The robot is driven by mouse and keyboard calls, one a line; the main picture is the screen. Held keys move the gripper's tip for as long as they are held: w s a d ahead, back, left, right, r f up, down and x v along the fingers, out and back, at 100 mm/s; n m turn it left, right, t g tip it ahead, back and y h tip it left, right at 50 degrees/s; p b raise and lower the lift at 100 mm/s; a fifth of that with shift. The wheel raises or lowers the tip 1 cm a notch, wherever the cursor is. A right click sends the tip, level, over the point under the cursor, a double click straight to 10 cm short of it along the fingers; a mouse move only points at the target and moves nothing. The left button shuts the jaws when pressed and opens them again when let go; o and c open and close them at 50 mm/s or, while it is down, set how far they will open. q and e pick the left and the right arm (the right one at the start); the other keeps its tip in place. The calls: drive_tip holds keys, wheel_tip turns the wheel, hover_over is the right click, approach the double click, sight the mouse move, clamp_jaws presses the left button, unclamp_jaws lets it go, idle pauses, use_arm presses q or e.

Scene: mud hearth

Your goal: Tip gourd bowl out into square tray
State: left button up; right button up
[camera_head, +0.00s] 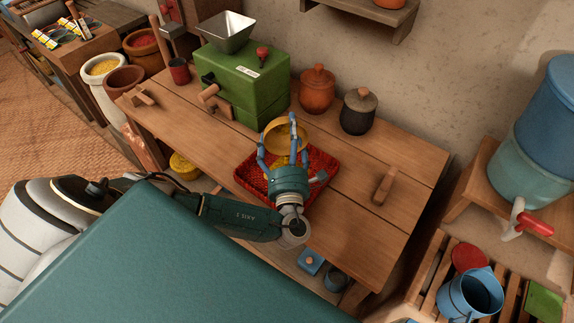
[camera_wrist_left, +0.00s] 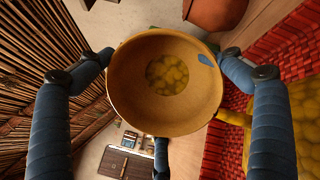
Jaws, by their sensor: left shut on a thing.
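The gourd bowl (camera_head: 287,127) is ochre yellow and round. My left gripper (camera_head: 289,150), with blue fingers, is shut on it and holds it above the square tray. In the left wrist view the fingers surround the bowl (camera_wrist_left: 122,85), and its mouth faces the camera. Yellow lumps show at its bottom. The bowl looks tilted, but how far is hard to tell. The square tray (camera_head: 321,160) is red and woven, on the wooden table. Yellow stuff lies in the tray, and this heap also shows in the left wrist view (camera_wrist_left: 300,115). My gripper hides part of the tray.
On the table (camera_head: 350,240) a green mill (camera_head: 250,85) stands behind the tray, with an orange lidded jar (camera_head: 317,92) and a dark jar (camera_head: 358,112) to its right. A wooden handle (camera_head: 384,186) lies at the right. The table's front right is clear.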

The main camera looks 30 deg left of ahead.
use_arm(q)
drive_tip(key=shift+s+d+r, duration=0.1)
drive_tip(key=shift+r, duration=0.25)
drive_tip(key=shift+s+d+r+t+y, duration=0.15)
drive_tip(key=shift+s+r+t+y, duration=0.1)
drive_tip(key=shift+r+t, duration=0.2)
drive_tip(key=shift+s+d+r+t+y, duration=0.15)
drive_tip(key=shift+r+t+y, duration=0.1)
drive_tip(key=shift+r+t, duration=0.2)
idle(0.4)
